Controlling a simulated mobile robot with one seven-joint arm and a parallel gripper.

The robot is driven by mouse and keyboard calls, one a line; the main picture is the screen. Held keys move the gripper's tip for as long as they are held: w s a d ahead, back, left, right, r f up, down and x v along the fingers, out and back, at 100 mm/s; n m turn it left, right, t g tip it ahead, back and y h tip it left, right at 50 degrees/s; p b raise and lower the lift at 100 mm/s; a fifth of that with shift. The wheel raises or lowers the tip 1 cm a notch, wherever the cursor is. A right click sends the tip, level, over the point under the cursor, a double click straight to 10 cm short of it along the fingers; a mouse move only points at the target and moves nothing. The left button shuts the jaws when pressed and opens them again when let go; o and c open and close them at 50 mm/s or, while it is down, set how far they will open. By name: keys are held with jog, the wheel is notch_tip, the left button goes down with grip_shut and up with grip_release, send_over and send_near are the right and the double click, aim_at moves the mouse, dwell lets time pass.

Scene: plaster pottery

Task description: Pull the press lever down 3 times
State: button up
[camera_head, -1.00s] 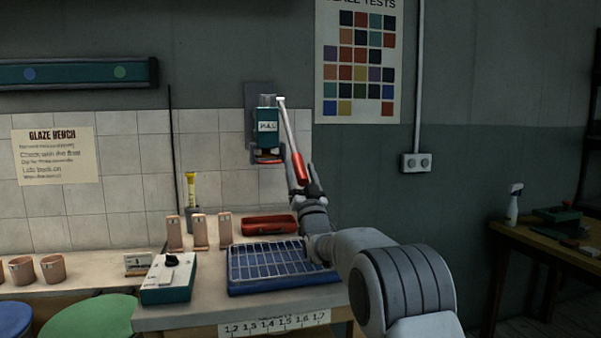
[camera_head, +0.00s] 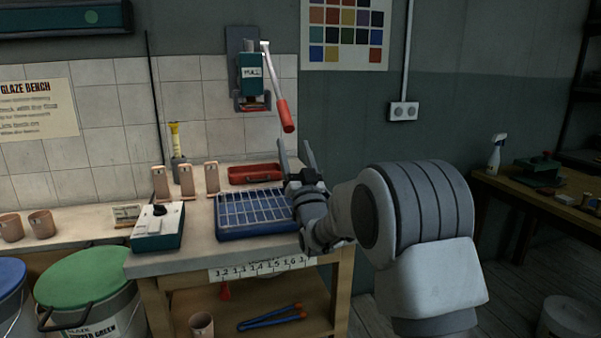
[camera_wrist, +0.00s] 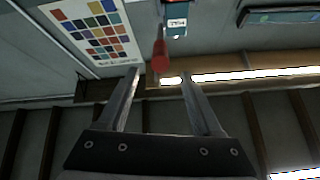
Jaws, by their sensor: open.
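The press (camera_head: 251,78) is a teal wall unit marked PULL on a grey backplate above the bench. Its lever (camera_head: 276,84) is a pale metal bar with a red grip (camera_head: 286,115), slanting down to the right. My gripper (camera_head: 294,147) is open and empty, just below the red grip and apart from it in the head view. In the wrist view the red grip (camera_wrist: 160,57) shows beyond and between the open fingers (camera_wrist: 159,88), with the press (camera_wrist: 176,20) behind it.
A blue gridded tray (camera_head: 262,232), a red tray (camera_head: 256,174), a teal box with a dark knob (camera_head: 157,228) and several clay tiles (camera_head: 186,179) sit on the bench below. Lidded buckets (camera_head: 88,276) stand at left. Another table (camera_head: 545,200) is at right.

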jog(key=v, duration=0.6)
jog(key=shift+s+f, duration=0.15)
jog(key=shift+s, duration=0.15)
